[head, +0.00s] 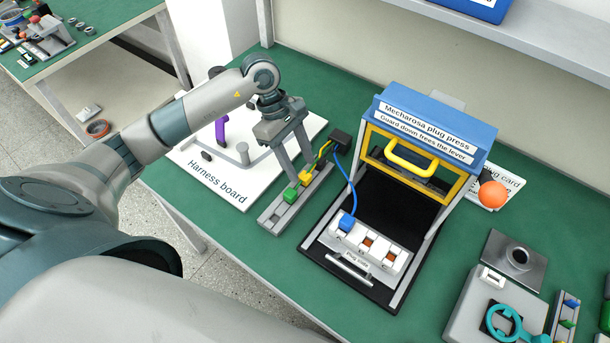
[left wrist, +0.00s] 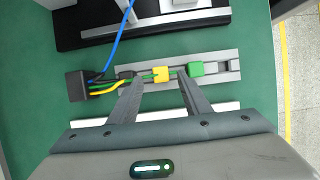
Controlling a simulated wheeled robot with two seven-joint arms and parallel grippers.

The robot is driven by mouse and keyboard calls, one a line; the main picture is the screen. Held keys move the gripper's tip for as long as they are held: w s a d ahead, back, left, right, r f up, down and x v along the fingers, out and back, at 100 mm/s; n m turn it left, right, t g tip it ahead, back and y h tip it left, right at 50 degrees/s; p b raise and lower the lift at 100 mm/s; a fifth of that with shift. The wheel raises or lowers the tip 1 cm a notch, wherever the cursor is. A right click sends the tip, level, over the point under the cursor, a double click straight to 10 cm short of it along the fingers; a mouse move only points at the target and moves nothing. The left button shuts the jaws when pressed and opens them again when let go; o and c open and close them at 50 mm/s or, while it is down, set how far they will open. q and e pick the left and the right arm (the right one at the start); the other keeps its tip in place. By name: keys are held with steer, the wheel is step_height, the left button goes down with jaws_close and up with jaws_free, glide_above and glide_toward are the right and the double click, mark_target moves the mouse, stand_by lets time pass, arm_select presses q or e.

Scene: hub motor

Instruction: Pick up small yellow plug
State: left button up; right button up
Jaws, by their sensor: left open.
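The small yellow plug (head: 304,178) sits on a grey rail (head: 273,217) beside a green plug (head: 290,195), with a cable toward a black box (head: 341,138). In the left wrist view the yellow plug (left wrist: 164,75) lies between the fingertips, and the green plug (left wrist: 203,68) is just right of them. My left gripper (head: 300,165) is open, pointing down over the rail at the yellow plug; it also shows in the left wrist view (left wrist: 160,79). I cannot tell whether a finger touches the plug. My right gripper is out of view.
The white harness board (head: 215,185) lies left of the rail. The blue-topped plug press (head: 435,118) stands to the right, with a white plug plate (head: 368,250) on its black base. A blue cable (head: 352,185) runs from the black box to a blue plug (head: 346,222) there.

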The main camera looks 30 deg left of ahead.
mark_target(304, 175)
arm_select(q)
steer(key=shift+p+x, duration=0.45)
steer(key=shift+x, duration=1.1)
steer(key=shift+r, duration=0.1)
jaws_close()
